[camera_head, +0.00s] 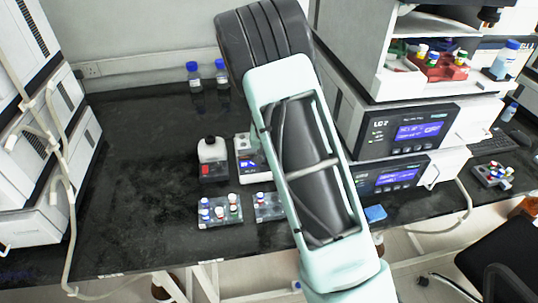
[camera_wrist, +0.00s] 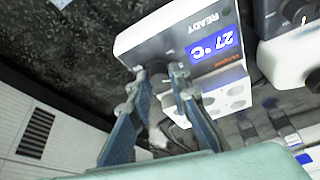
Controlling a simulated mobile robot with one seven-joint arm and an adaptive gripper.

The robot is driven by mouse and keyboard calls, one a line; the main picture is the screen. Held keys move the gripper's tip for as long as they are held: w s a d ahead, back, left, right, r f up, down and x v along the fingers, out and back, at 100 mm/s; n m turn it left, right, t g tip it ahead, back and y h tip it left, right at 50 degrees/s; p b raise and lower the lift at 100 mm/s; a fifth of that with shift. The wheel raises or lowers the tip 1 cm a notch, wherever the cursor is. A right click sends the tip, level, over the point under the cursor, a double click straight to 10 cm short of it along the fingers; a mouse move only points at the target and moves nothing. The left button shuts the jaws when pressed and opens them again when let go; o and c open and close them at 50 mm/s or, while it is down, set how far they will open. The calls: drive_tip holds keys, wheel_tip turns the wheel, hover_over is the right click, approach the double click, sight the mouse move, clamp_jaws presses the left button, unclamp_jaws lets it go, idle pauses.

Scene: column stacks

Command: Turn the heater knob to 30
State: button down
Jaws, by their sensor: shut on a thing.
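The heater (camera_wrist: 150,38) is a white box, upside down in the wrist view. Its blue display (camera_wrist: 215,46) reads 27 °C, with READY printed beside it. The dark round heater knob (camera_wrist: 157,72) is on the same face. My gripper (camera_wrist: 159,75) has its two blue-grey fingers on either side of the knob and is shut on it. In the head view the heater (camera_head: 243,149) is partly covered by my arm, and the knob and fingertips are hidden there.
A white device with a dark front (camera_head: 212,160) stands left of the heater. Vial racks (camera_head: 208,218) lie in front. Stacked LC units (camera_head: 370,140) stand close on the right, and blue-capped bottles (camera_head: 194,82) behind. The black bench is clear to the left.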

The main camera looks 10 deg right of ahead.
drive_tip(key=c, duration=1.8)
unclamp_jaws()
drive_tip(key=v, duration=1.2)
drive_tip(key=shift+s, duration=0.1)
